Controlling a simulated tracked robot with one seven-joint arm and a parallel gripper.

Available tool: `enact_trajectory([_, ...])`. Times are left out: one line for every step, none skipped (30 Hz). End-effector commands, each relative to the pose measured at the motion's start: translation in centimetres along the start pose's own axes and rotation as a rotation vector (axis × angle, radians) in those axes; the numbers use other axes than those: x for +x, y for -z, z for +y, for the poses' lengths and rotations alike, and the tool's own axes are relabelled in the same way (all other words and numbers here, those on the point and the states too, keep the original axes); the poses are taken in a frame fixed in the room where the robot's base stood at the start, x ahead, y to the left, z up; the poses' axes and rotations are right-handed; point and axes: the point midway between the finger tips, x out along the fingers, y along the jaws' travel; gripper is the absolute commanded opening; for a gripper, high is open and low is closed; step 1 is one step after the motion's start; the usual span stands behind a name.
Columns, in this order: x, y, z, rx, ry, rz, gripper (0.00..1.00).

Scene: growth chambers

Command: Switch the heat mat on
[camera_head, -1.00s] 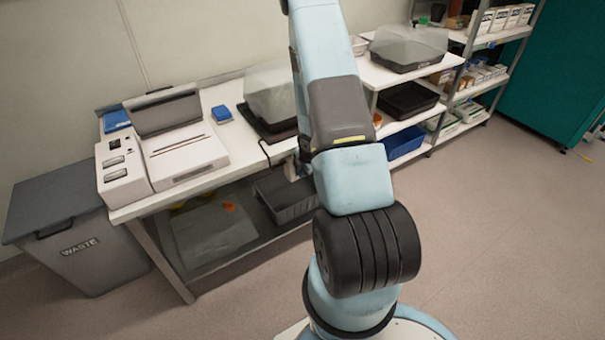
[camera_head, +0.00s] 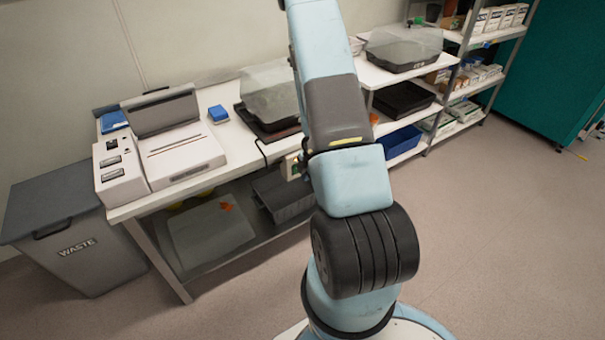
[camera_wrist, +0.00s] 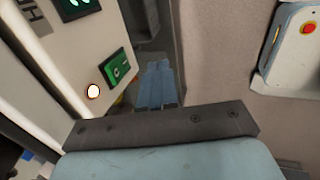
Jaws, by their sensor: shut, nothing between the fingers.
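In the wrist view a pale box with part of a dark label fills the left side. A small round button (camera_wrist: 93,91) glows warm white on its face. Beside it is a green switch or display (camera_wrist: 117,67) in a dark frame, and another green one (camera_wrist: 75,7) is cut by the top edge. My gripper (camera_wrist: 158,66) is shut and empty, its blue fingers together to the right of the green element, apparently apart from it. In the head view the small pale box (camera_head: 291,167) at the bench front is partly hidden by my arm; my gripper is hidden there.
A covered dark tray (camera_head: 270,95) stands on the bench, with a cable at the front edge. A grey crate (camera_head: 283,197) sits on the lower shelf. A waste bin (camera_head: 68,220) stands at left. The floor (camera_head: 500,240) at right is clear.

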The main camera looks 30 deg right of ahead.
Motion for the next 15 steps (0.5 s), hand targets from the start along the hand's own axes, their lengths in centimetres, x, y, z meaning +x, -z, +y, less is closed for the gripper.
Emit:
enact_trajectory([-0.9, 0.0, -0.2, 0.001, -0.001, -0.001, 0.0])
enact_trajectory([-1.3, 0.0, -0.3, 0.002, -0.002, -0.001, 0.0])
enact_trajectory([-1.9, 0.0, -0.4, 0.002, -0.002, -0.001, 0.0])
enact_trajectory([-2.3, 0.0, -0.5, 0.001, -0.001, 0.0, 0.0])
enact_trajectory([-2.8, 0.0, -0.6, 0.001, -0.002, 0.0, 0.0])
enact_trajectory([-3.4, 0.0, -0.7, 0.001, -0.002, -0.001, 0.0])
enact_trajectory([-3.8, 0.0, -0.9, 0.002, -0.002, 0.0, 0.0])
enact_trajectory([-4.2, 0.0, -1.0, 0.002, -0.002, 0.0, 0.0])
enact_trajectory([-4.8, 0.0, -1.1, 0.002, -0.002, -0.001, 0.0])
enact_trajectory([-5.1, 0.0, -1.2, 0.001, -0.001, -0.001, 0.0])
enact_trajectory([-5.5, 0.0, -1.3, 0.002, -0.001, -0.001, 0.0])
enact_trajectory([-6.0, 0.0, -1.5, 0.002, -0.001, -0.001, 0.0])
enact_trajectory([-6.3, 0.0, -1.6, 0.001, -0.001, 0.0, 0.0])
enact_trajectory([-6.6, 0.0, -1.6, 0.001, -0.001, 0.0, 0.0])
enact_trajectory([-7.0, 0.0, -1.7, 0.0, -0.002, 0.0, 0.0])
